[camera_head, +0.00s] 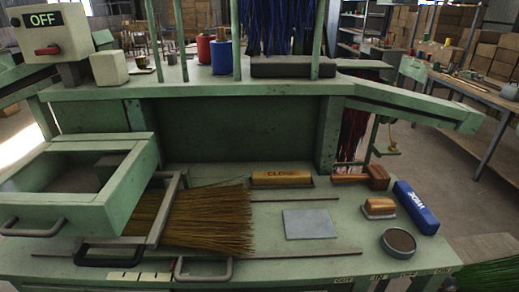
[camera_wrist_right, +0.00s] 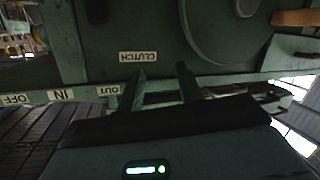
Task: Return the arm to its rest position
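My right gripper (camera_wrist_right: 161,70) shows in the right wrist view with its two dark fingers apart and nothing between them. It is at the front of the green machine, near the white CLUTCH label (camera_wrist_right: 138,57) and the OUT label (camera_wrist_right: 109,90). My left gripper is in neither view.
An open green drawer (camera_head: 75,195) stands at left. A control box reading OFF (camera_head: 50,35) is at upper left.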

